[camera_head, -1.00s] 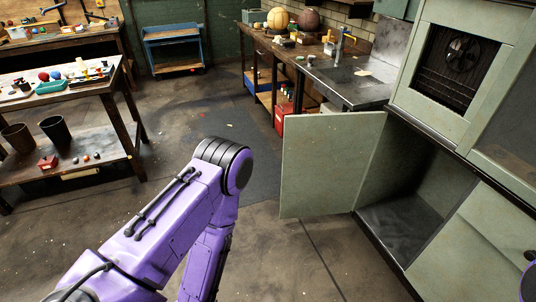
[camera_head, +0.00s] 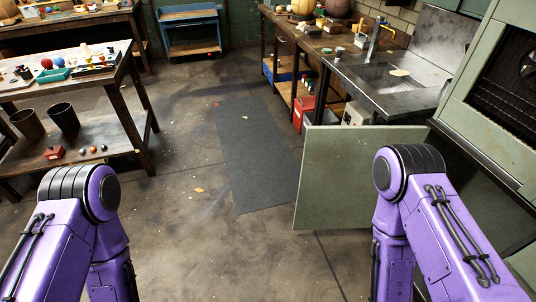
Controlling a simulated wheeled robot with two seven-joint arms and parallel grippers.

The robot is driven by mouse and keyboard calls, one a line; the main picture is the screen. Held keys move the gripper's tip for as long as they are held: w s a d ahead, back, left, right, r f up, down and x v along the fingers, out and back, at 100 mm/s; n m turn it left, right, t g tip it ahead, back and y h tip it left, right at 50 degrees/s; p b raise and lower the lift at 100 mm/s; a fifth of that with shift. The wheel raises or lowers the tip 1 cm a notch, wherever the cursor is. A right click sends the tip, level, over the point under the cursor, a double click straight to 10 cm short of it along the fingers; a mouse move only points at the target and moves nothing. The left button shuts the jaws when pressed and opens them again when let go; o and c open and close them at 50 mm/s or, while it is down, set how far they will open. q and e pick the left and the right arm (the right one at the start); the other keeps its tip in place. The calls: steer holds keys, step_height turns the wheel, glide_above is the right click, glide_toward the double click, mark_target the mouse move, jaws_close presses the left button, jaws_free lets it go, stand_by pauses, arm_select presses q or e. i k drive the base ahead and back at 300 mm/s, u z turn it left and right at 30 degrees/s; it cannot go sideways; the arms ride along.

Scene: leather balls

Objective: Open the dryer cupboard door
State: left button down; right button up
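The dryer cupboard is the grey-green cabinet (camera_head: 510,120) at the right, with a dark grille and fan in its upper part. Its lower door (camera_head: 335,170) stands swung wide open, out over the floor. My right arm covers the door's right part and much of the lower compartment. My two purple arms show at the lower left and lower right. Both grippers are out of view, so what they hold cannot be seen.
A worktable (camera_head: 125,65) with balls and bins stands at the left.

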mark_target(337, 189)
steer(key=u, duration=0.15)
steer(key=i, duration=0.85)
steer(key=z, duration=0.85)
steer(key=i, duration=0.65)
steer(key=z, duration=0.7)
